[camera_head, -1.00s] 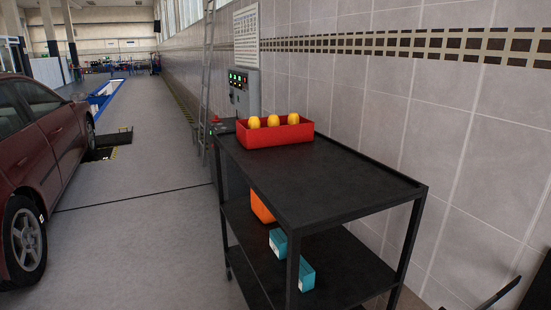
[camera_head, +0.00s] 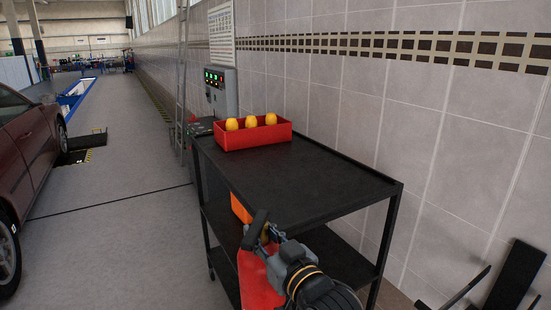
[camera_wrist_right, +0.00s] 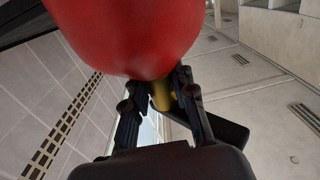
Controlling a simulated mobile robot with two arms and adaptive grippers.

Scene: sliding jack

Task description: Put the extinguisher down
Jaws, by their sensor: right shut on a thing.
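The red extinguisher (camera_head: 259,277) is at the bottom centre of the head view, in front of the cart's near end. My right gripper (camera_head: 270,240) is shut on it near its top, by the dark handle and valve. In the right wrist view the red body (camera_wrist_right: 140,35) fills the upper middle, and the gripper fingers (camera_wrist_right: 160,90) close around the brass-coloured neck. The extinguisher's lower end is cut off by the head view's edge. My left gripper is not in view.
A black cart (camera_head: 300,180) stands by the tiled wall, its top mostly clear. A red box (camera_head: 254,137) with yellow items sits at its far end. An orange container (camera_head: 240,208) is on the lower shelf. A dark red car (camera_head: 28,150) stands left, with open floor (camera_head: 110,230) between.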

